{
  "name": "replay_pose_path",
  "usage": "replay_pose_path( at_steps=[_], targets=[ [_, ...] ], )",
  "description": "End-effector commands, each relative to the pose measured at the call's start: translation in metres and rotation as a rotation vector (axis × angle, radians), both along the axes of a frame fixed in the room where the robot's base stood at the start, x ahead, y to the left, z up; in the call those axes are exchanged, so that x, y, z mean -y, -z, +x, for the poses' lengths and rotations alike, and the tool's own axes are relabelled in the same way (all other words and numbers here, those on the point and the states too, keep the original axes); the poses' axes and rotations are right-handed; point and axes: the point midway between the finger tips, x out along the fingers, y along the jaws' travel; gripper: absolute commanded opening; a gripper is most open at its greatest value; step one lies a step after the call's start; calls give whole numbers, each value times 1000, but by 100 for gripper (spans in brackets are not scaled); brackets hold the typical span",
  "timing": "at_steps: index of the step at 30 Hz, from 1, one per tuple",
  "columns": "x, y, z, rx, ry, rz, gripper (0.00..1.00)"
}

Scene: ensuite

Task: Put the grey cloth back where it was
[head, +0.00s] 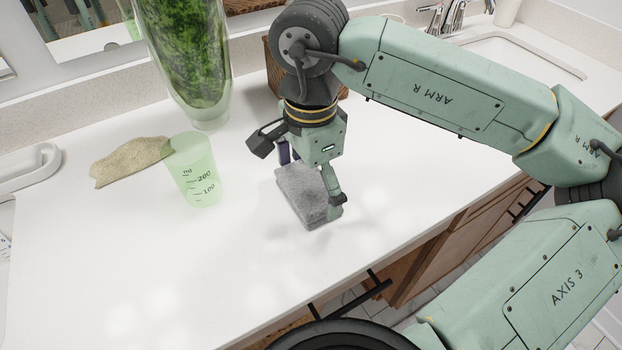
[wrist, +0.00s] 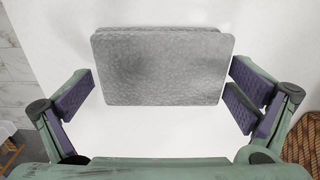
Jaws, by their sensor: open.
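The grey cloth (head: 301,192) is a folded, thick rectangular stack lying on the white counter. In the wrist view the cloth (wrist: 162,68) sits upper middle, between and slightly beyond the fingers. My gripper (head: 312,172) is open above the cloth in the head view, with one finger at its near right side and the other largely hidden behind. Nothing is held.
A green measuring cup (head: 193,172) stands left of the cloth, with a beige cloth (head: 131,161) beside it. A tall glass vase (head: 189,60) stands behind. A brown woven basket (head: 272,68) is partly behind my arm. The counter's front left (head: 130,270) is clear.

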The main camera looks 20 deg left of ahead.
Motion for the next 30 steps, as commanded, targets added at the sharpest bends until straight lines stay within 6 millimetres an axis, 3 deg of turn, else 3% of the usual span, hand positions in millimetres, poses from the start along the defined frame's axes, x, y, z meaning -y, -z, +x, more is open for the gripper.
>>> replay_pose_path(
  at_steps=[10, 21, 30],
  targets=[
    [0, -12, 1, 4, 1, -1, 100],
    [-1, -90, 0, 3, 1, 1, 100],
    [0, -122, 0, 0, 0, 0, 100]
  ],
)
